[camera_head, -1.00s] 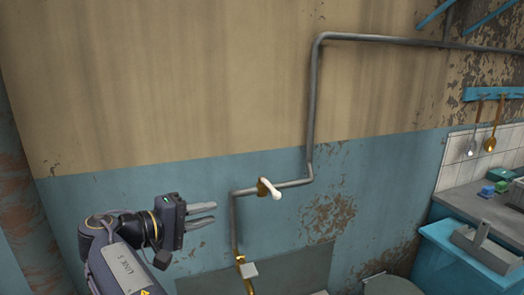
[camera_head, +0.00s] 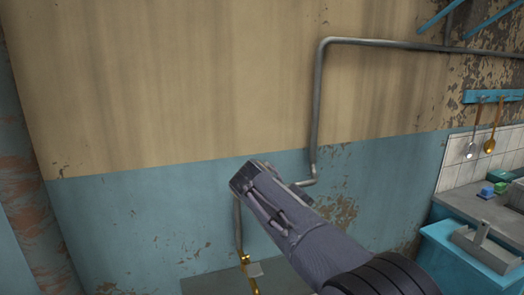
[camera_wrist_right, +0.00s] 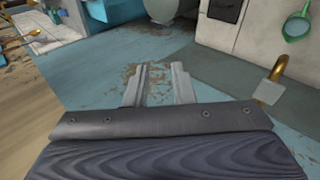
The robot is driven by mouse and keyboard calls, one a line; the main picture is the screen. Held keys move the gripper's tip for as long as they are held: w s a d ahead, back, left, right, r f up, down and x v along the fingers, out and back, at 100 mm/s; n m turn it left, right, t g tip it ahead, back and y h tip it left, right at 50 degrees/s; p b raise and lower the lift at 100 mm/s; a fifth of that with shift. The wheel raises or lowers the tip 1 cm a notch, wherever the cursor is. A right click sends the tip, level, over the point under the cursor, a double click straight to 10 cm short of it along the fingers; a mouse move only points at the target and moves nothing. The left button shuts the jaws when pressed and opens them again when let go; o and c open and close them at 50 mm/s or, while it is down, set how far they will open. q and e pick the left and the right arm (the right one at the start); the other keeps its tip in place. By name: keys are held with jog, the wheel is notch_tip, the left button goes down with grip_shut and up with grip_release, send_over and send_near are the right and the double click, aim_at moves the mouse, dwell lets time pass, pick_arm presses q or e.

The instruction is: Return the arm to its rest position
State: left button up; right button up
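My right arm (camera_head: 310,238) comes in from the lower right in the head view. Its far end covers part of the grey wall pipe (camera_head: 315,110). The right fingers do not show there. In the right wrist view my right gripper (camera_wrist_right: 158,84) is open. Its two grey fingers stand apart with nothing between them, in front of the peeling blue wall. My left gripper is not in view. The white handle on the pipe is hidden behind the right arm in the head view.
A brass pipe piece (camera_head: 252,283) with a pale fitting is low on the wall; it shows at right in the right wrist view (camera_wrist_right: 277,70). A blue cabinet (camera_head: 440,262) and grey counter (camera_head: 478,208) stand at the right. Utensils hang above.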

jog(key=s+d+f+m+g+y+p, duration=0.1)
jog(key=s+d+f+m+g+y, duration=0.2)
jog(key=s+d+y, duration=0.75)
jog(key=s+f+m+t+p, duration=0.1)
jog(key=s+f+m+t, duration=0.1)
jog(key=s, duration=0.9)
jog(key=s+f+m+t, duration=0.2)
jog(key=s+f, duration=0.1)
jog(key=s, duration=0.9)
jog(key=shift+f+y+p, duration=0.15)
jog(key=shift+y+p, duration=0.2)
